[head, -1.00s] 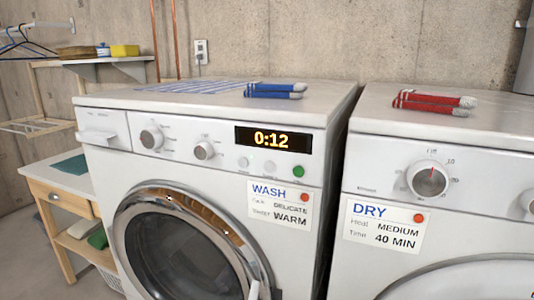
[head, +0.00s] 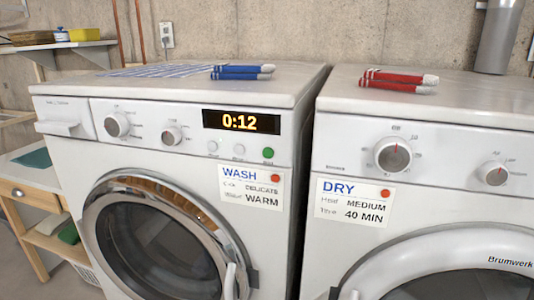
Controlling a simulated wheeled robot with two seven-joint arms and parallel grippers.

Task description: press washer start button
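The washer (head: 160,190) stands at the left-centre of the head view, with its round door closed. Its display (head: 241,122) is lit and reads 0:12. Below the display are two pale buttons and a green button (head: 268,153) at the right end of the row. Two knobs (head: 117,124) sit to the left of the display. A WASH card (head: 250,187) below the buttons reads delicate and warm. Neither of my grippers is in the head view.
The dryer (head: 450,150) stands right of the washer, with a narrow gap between them. Blue socks (head: 242,73) lie on the washer and red socks (head: 398,81) on the dryer. A wooden table (head: 35,185) and a wall shelf (head: 60,47) are at the left.

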